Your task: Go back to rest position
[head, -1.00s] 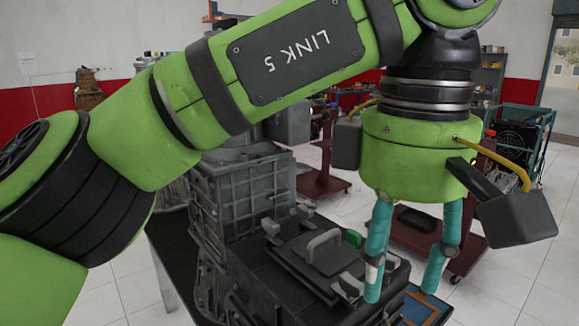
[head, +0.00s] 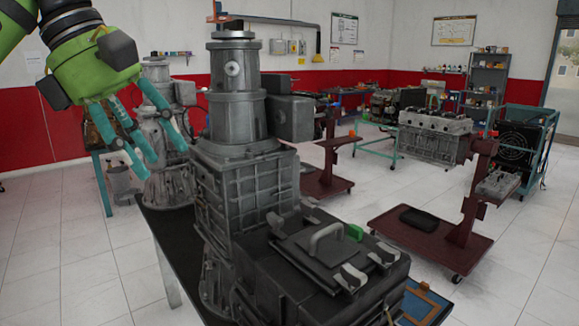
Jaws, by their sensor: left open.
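My left gripper (head: 137,135) is at the upper left of the head view. Its teal fingers are spread apart with nothing between them. It hangs in the air to the left of the large grey gearbox or engine unit (head: 238,195), apart from it in the picture. My green left arm comes in from the upper left corner. My right gripper is not in the picture.
The grey unit stands on a dark table (head: 168,232), with a handled black case (head: 320,250) and a small green part (head: 354,232) at its front. A dark red stand (head: 440,235) and engine block (head: 433,136) stand behind right. Tiled floor is clear at left.

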